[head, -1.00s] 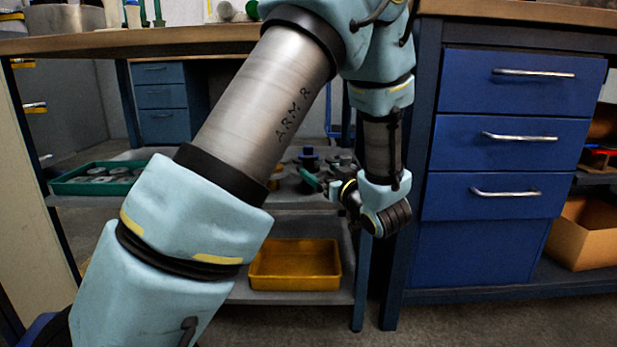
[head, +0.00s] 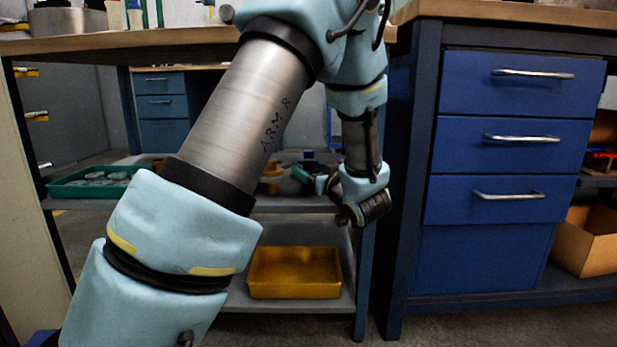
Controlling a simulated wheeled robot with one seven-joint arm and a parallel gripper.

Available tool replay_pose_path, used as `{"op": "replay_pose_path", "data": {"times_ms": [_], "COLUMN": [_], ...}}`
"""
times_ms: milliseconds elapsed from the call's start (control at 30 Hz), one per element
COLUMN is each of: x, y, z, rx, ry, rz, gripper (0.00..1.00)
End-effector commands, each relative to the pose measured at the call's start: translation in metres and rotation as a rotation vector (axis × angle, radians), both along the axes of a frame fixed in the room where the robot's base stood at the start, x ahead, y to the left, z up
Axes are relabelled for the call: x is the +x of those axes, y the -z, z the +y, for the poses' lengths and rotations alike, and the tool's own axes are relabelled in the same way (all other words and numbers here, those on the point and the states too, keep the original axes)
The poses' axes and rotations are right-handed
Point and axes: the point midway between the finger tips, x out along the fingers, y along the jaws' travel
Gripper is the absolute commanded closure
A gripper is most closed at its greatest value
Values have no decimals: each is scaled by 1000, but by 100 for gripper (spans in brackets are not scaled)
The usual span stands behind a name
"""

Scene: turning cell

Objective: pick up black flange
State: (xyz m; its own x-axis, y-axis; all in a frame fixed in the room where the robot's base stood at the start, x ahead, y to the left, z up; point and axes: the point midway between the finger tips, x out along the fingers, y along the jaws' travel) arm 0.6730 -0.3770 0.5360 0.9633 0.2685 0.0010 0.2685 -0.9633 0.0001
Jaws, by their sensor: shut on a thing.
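My gripper (head: 318,183) is low at the middle right, at the front of the upper shelf of a grey rack under the bench. It points left, toward the shelf. It is small in view and partly hidden by my wrist. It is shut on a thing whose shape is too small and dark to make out. I cannot pick out the black flange with certainty. A dark blue part (head: 309,160) and a yellow part (head: 272,176) stand on the shelf beyond and left of my gripper.
A green tray (head: 62,190) with several grey round parts sits at the shelf's left. A yellow bin (head: 294,272) stands on the lower shelf. A blue drawer cabinet (head: 505,150) is close on the right, with a cardboard box (head: 590,245) beyond it. The wooden bench top (head: 130,42) is above.

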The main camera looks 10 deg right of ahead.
Motion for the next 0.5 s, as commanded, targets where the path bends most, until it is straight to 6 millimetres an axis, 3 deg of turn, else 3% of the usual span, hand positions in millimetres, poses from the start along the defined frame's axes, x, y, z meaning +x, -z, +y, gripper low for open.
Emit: {"op": "replay_pose_path", "data": {"times_ms": [67,467,500], "x": [0,0,0], "y": [1,1,1], "z": [0,0,0], "rx": [1,0,0], "ry": [0,0,0], "rz": [1,2,2], "gripper": [55,100,100]}}
